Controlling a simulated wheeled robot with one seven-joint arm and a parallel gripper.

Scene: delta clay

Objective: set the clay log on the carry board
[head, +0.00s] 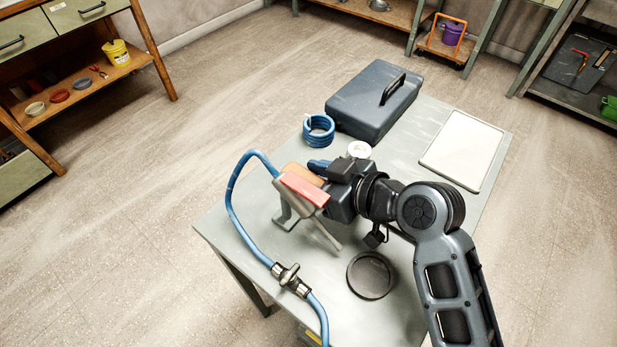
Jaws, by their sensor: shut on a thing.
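The clay log (300,172) looks like the orange-brown, round-ended piece at the front of my gripper (304,180). My gripper is shut on it above the grey table. A salmon-red block and grey prongs overlap it on the near side, so much of the log and the exact contact are hidden. The carry board (462,150) appears to be the pale, dark-rimmed rectangular panel lying flat at the table's right side. Its face is bare. The gripper and log are to its left, clearly apart from it.
A dark case (372,98) with a handle and a blue coil (319,130) stand at the back. A white roll (358,149) is behind my gripper. A blue hose with a valve (290,278) curves along the left; a black disc (371,275) lies in front.

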